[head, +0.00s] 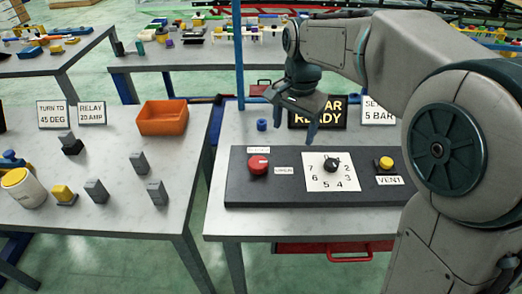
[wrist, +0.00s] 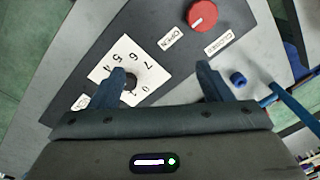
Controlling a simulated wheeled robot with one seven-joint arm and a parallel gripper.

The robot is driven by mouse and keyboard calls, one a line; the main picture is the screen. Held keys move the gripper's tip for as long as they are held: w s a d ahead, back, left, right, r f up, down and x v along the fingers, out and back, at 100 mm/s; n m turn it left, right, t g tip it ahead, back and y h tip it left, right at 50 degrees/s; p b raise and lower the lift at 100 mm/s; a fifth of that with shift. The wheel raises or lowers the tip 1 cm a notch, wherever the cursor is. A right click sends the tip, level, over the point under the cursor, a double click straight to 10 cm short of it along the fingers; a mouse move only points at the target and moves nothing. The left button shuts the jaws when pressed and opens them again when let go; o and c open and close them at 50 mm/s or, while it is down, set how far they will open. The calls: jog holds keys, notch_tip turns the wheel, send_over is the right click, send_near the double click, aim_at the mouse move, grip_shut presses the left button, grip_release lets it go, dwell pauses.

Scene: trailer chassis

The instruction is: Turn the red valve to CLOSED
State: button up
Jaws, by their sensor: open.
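The red valve (head: 258,164) is a round knob on the left of a dark panel (head: 240,190). In the wrist view the red valve (wrist: 203,14) is at the top, with a small white mark that seems to face the OPEN label (wrist: 171,39). The CLOSED label (wrist: 219,43) lies to the right of OPEN. My gripper (head: 291,116) is open and empty above the panel, to the right of the valve and apart from it. In the wrist view its fingers (wrist: 160,68) are spread, the left one partly over the numbered dial.
A black dial (head: 331,164) on a white number plate and a yellow VENT button (head: 385,163) share the panel. A READY sign (head: 318,115), partly hidden by my gripper, and a blue ring (head: 262,125) stand behind. An orange bin (head: 162,118) is on the left table.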

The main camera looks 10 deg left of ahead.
jog(key=m, duration=0.1)
send_over(258, 162)
jog(key=f, duration=0.1)
notch_tip(258, 162, down, 14)
jog(key=shift+p, duration=0.35)
jog(key=c, duration=1)
